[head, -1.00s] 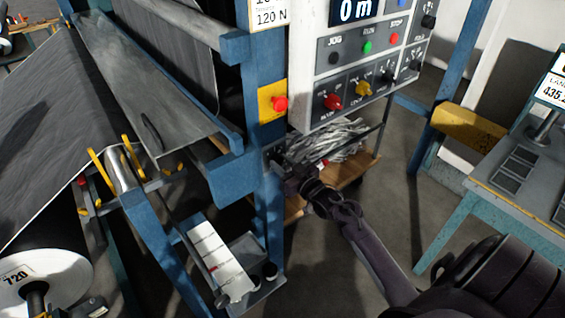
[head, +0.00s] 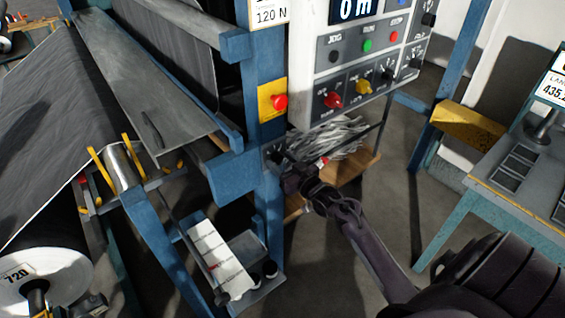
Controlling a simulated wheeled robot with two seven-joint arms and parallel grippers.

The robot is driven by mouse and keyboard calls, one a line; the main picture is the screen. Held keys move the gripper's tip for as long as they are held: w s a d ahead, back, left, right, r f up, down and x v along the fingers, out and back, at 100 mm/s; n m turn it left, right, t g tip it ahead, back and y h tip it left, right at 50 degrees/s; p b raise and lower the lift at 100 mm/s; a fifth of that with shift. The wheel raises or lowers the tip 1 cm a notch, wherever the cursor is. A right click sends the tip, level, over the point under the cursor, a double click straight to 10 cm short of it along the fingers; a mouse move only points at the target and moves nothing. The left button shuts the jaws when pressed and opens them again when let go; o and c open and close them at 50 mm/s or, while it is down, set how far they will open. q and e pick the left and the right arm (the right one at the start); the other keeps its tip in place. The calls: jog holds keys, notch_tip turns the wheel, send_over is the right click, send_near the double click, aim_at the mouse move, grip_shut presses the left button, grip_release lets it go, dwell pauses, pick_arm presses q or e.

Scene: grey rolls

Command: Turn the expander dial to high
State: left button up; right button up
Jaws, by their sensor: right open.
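A small dark dial plate (head: 274,154) is on the blue post below the yellow plate with the red button. It may be the expander dial; its markings are too small to read. My right gripper (head: 287,172) is just below and right of it, open, seemingly with nothing between its fingers. Whether it touches the dial I cannot tell. The white control panel (head: 307,70) above carries a red knob (head: 333,100), a yellow knob (head: 363,87) and a black knob (head: 388,74). Their labels are blurred. My left gripper is not in view.
A wooden pallet (head: 352,168) with grey scrap strips (head: 335,137) lies behind my right gripper. A grey workbench (head: 510,190) stands at the right. Grey floor is open between the post and bench.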

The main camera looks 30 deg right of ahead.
jog(key=shift+s, duration=0.1)
jog(key=s+b, duration=0.1)
jog(key=s, duration=0.6)
jog(key=shift+s+d+b, duration=0.3)
jog(key=shift+b, duration=0.1)
jog(key=s+a+f+g, duration=0.3)
jog(key=s+f, duration=0.2)
jog(key=f, duration=0.7)
jog(key=s+a+f+g+b, duration=0.1)
jog(key=s+a+f+g, duration=0.3)
jog(key=f, duration=0.7)
jog(key=s+a+f+g, duration=0.15)
jog(key=s+f, duration=0.45)
jog(key=f, duration=0.6)
jog(key=s+a+f+g, duration=0.2)
jog(key=s+f, duration=0.3)
jog(key=s, duration=0.4)
jog(key=s+a+f+n+g, duration=0.1)
jog(key=s+f, duration=0.4)
jog(key=s, duration=0.5)
jog(key=s+a+f+g+h, duration=0.1)
jog(key=s+a+f+g, duration=0.3)
jog(key=s, duration=0.5)
jog(key=shift+s+f+n+g+b, duration=0.15)
jog(key=shift+f+n+g+b, duration=0.2)
jog(key=shift+f+g, duration=0.5)
jog(key=shift+f, duration=0.1)
jog(key=shift+c, duration=0.4)
